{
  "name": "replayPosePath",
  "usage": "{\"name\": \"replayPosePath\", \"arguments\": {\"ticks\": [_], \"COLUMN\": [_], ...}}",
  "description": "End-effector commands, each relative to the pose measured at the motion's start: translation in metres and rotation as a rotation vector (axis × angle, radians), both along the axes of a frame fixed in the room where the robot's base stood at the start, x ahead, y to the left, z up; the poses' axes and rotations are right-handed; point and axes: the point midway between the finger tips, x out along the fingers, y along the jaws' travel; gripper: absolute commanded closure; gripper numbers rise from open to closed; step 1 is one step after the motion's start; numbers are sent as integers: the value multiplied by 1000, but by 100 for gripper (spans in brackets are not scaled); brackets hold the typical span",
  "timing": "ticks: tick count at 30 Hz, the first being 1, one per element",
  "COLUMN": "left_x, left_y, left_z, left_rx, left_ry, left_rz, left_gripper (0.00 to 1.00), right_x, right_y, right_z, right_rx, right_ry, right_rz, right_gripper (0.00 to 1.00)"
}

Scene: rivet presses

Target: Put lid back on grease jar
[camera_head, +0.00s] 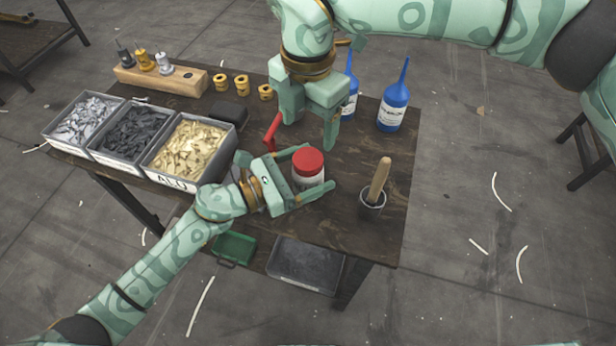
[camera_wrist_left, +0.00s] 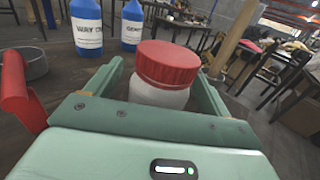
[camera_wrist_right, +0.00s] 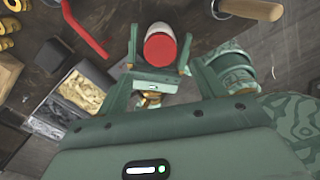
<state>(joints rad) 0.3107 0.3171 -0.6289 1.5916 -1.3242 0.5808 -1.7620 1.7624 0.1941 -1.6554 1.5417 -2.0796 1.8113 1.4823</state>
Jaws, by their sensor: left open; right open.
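The grease jar (camera_head: 306,181) is a white jar on the dark wooden table. Its red lid (camera_head: 308,162) sits on top of the jar; I cannot tell whether it is screwed tight. My left gripper (camera_head: 318,168) is open around the jar, one finger on each side. The left wrist view shows the lid (camera_wrist_left: 168,64) above the white body (camera_wrist_left: 158,95) between these fingers. My right gripper (camera_head: 311,134) is open and empty, pointing down behind the jar in the head view. The right wrist view shows the lid (camera_wrist_right: 160,48) from above, ahead of the right gripper.
A red handle (camera_head: 272,130) stands left of the jar. A dark cup (camera_head: 371,205) with a wooden-handled tool is to its right. Blue bottles (camera_head: 394,105) stand behind. Bins of parts (camera_head: 168,178) and a wooden block (camera_head: 190,80) fill the left. The table's right front is mostly clear.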

Motion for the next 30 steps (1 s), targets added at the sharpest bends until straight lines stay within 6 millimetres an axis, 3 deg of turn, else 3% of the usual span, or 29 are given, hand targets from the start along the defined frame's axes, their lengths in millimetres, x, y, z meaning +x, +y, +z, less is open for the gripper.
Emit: {"name": "replayPosePath", "arguments": {"ticks": [6, 15, 17, 24, 27, 30], "left_x": [7, 8, 8, 8, 8, 8], "left_y": [-14, -16, -16, -16, -16, -16], "left_z": [0, 0, 0, 0, 0, 0], "left_rx": [0, 1, 1, 1, 1, 1], "left_ry": [1, 0, 0, 0, 0, 0], "left_rz": [0, 0, 0, 0, 0, 0], "left_gripper": [18, 18, 30, 96, 100, 100], "right_x": [0, 0, 0, 0, -4, -20], "right_y": [0, 0, 0, 0, 1, 7], "right_z": [0, 0, 0, 0, -1, 0], "right_rx": [0, 0, 0, 0, 6, 38], "right_ry": [0, 0, 0, 0, 20, 106], "right_rz": [0, 0, 0, 0, -1, -1], "right_gripper": [31, 31, 31, 31, 31, 31]}}
